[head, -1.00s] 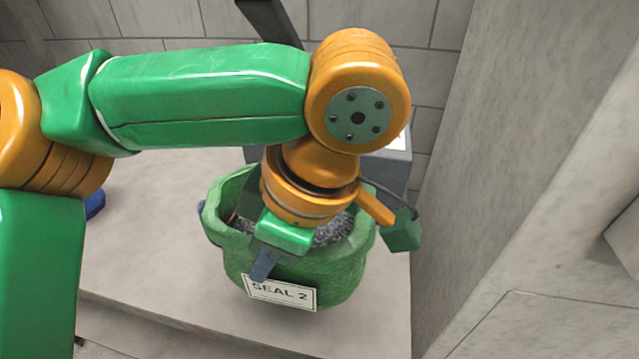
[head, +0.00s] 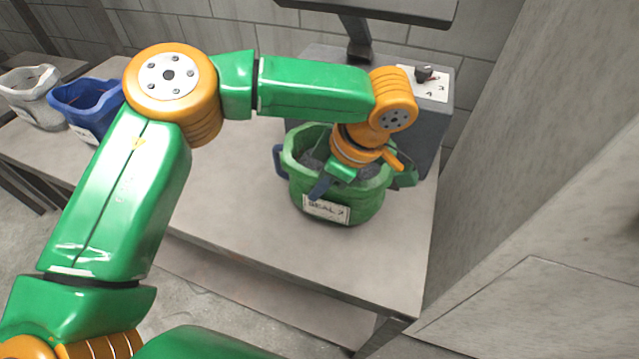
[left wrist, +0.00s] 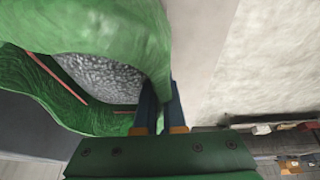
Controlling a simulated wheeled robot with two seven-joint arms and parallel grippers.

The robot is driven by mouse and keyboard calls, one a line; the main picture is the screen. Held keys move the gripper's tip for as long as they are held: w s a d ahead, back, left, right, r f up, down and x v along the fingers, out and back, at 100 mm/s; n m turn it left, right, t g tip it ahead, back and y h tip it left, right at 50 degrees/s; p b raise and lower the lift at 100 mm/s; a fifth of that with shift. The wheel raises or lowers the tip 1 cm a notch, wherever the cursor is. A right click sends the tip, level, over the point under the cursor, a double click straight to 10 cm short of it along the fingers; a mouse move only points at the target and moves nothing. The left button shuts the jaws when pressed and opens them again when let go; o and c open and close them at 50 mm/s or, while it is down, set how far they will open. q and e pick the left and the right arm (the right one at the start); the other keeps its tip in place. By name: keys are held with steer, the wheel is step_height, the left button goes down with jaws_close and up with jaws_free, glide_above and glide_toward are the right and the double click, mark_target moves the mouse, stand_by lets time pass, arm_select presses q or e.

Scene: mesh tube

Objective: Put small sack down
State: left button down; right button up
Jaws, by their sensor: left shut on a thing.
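The small sack (head: 365,203) is green, open at the top, with a white "SEAL 2" label and grey grainy contents. It is upright over the right part of the table (head: 250,230); I cannot tell whether its bottom touches the top. My left gripper (head: 321,187) reaches down at its near rim, with one dark blue finger outside above the label. In the left wrist view the sack (left wrist: 100,30) fills the upper left, and the fingers (left wrist: 160,108) are shut on its green rim. My right gripper is not in view.
A grey box-shaped machine (head: 432,125) with a knob panel stands close behind the sack. A blue sack (head: 85,105) and a whitish sack (head: 38,97) are at far left. A concrete wall (head: 560,110) rises at right. The table's front middle is clear.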

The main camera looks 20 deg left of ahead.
arm_select(q)
steer(key=shift+f, duration=0.15)
steer(key=c, duration=1.4)
jaws_free()
steer(key=shift+f, duration=0.15)
steer(key=shift+c, duration=0.2)
steer(key=o, duration=0.4)
steer(key=shift+s, duration=0.1)
steer(key=shift+o, duration=0.2)
steer(key=p+v, duration=0.1)
steer(key=v, duration=1.1)
